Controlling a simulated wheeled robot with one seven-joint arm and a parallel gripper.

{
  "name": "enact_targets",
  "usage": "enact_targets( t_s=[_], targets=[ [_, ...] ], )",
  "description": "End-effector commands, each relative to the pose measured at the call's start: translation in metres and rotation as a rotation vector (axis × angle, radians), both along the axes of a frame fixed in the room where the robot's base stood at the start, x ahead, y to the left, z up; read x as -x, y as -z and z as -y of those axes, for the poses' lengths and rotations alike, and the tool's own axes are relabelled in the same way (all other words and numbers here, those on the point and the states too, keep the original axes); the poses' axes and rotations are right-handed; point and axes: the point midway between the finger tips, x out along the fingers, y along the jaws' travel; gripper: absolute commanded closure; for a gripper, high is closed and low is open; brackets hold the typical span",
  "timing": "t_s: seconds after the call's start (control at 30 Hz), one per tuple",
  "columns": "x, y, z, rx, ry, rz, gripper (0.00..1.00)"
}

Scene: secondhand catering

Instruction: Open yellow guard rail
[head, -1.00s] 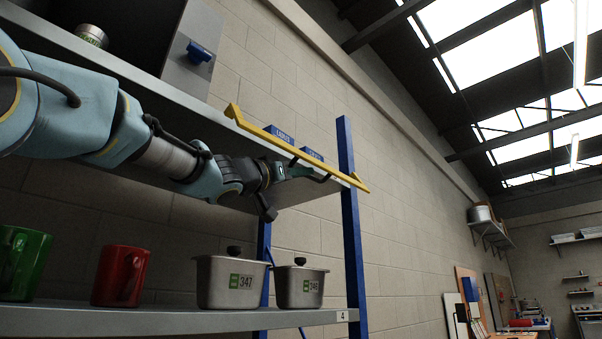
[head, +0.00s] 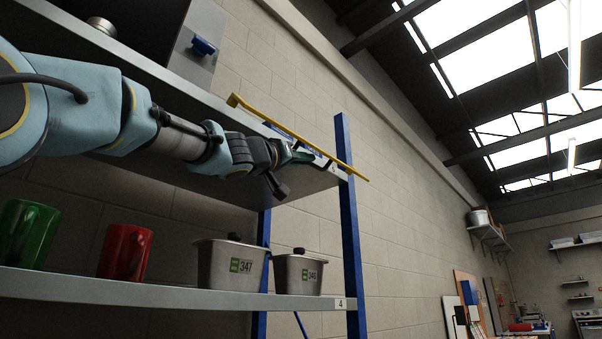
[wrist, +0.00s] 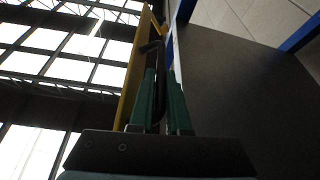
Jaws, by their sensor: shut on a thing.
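The yellow guard rail (head: 287,133) is a long thin bar along the front edge of the upper shelf in the head view. In the wrist view the rail (wrist: 133,75) runs upward left of the fingers. My gripper (head: 305,156) reaches the rail's right half from the left. In the wrist view its green fingers (wrist: 163,100) are shut on a thin dark bar beside the rail, which looks like the rail's handle.
A blue post (head: 346,210) stands at the shelf's right end. The lower shelf (head: 180,298) holds a green mug (head: 28,235), a red mug (head: 125,252) and two lidded steel pots (head: 232,266). The upper shelf's underside is close beneath my arm. Open space lies to the right.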

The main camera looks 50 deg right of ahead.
Motion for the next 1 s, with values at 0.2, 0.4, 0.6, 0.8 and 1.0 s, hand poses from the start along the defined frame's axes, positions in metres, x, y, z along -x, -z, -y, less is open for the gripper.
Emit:
enact_targets(
  t_s=[0.2,0.4,0.6,0.8,1.0],
  targets=[
    [0.011,-0.006,-0.001,-0.007,0.004,-0.128,1.00],
    [0.016,-0.011,-0.001,-0.013,0.004,-0.228,1.00],
    [0.020,-0.013,-0.001,-0.017,0.005,-0.290,1.00],
    [0.021,-0.013,-0.001,-0.018,0.005,-0.314,1.00],
    [0.021,-0.013,-0.001,-0.018,0.005,-0.315,1.00]
  ],
)
